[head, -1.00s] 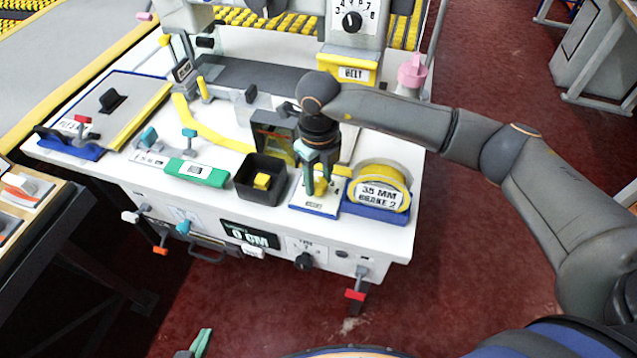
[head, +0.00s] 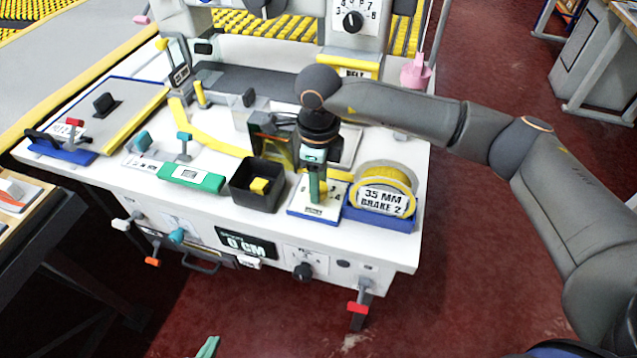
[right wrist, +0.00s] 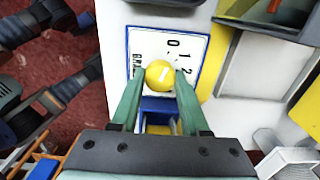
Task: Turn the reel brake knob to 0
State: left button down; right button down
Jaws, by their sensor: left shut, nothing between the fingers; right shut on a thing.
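The yellow reel brake knob (right wrist: 160,74) stands on a white plate with a blue border (right wrist: 136,36) marked 0, 1, 2. In the right wrist view my right gripper (right wrist: 156,82) is shut on the knob, one green finger on each side. A short pale mark shows on the knob's top; I cannot tell which number it points to. In the head view my right gripper (head: 317,192) hangs over the plate (head: 313,213) and hides most of the knob. My left gripper (head: 207,348) is shut and empty at the bottom edge, away from the table.
A tape reel marked "35 MM BRAKE 2" (head: 385,200) stands just right of the plate. A black bin with a yellow block (head: 252,195) is to its left. Behind are a dark bracket and a smoky clear panel (head: 270,135). The table's front edge carries knobs and a display (head: 246,243).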

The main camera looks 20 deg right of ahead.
dwell(0.3)
jog(key=shift+c, duration=2)
grip_release()
jog(key=shift+r, duration=0.1)
notch_tip(320, 180, up, 12)
jog(key=shift+r, duration=0.2)
